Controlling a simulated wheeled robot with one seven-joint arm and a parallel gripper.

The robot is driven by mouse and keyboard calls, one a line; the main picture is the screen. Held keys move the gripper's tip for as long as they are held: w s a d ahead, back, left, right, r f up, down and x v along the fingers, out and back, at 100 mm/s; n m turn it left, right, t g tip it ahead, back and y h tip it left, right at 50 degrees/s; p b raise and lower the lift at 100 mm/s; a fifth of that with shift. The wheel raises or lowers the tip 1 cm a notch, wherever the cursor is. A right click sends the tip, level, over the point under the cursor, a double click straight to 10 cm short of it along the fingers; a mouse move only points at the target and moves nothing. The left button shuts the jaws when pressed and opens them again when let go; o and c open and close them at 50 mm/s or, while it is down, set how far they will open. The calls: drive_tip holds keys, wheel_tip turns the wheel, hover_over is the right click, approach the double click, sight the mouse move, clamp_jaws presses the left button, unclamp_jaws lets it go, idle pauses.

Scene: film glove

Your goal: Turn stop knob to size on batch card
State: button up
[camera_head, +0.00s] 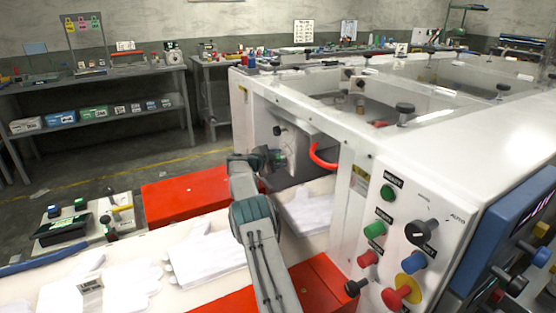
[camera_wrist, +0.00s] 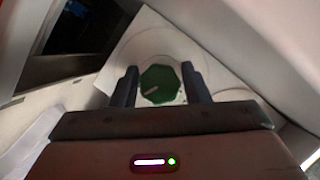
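The stop knob is a green, many-sided knob (camera_wrist: 160,85) with a pale pointer line, on a round white plate in the wrist view. Its pointer slants, lower left to upper right. My gripper (camera_wrist: 160,80) is open, with one dark finger on each side of the knob; I cannot tell whether they touch it. In the head view my gripper (camera_head: 272,160) reaches into the recess in the white machine's side, and the knob is hidden there. A small printed card (camera_head: 90,286) lies at the lower left among white gloves; its text is too small to read.
A red curved handle (camera_head: 322,158) and the white machine wall are close right of my gripper. Red blocks (camera_head: 187,196) and white gloves (camera_head: 205,255) lie on the bed below. A control panel (camera_head: 400,275) with buttons is at right.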

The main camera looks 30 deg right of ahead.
drive_tip(key=c, duration=0.6)
drive_tip(key=shift+o, duration=0.2)
drive_tip(key=shift+f+m+b, duration=0.2)
drive_tip(key=shift+m+b, duration=0.1)
drive_tip(key=shift+b, duration=0.5)
drive_tip(key=shift+r+m+t+b, duration=0.15)
drive_tip(key=shift+m+t+b, duration=0.15)
drive_tip(key=o, duration=1)
drive_tip(key=shift+c, duration=0.2)
drive_tip(key=shift+a, duration=0.1)
drive_tip(key=v, duration=1.3)
drive_tip(key=shift+a, duration=0.3)
drive_tip(key=shift+s, duration=0.1)
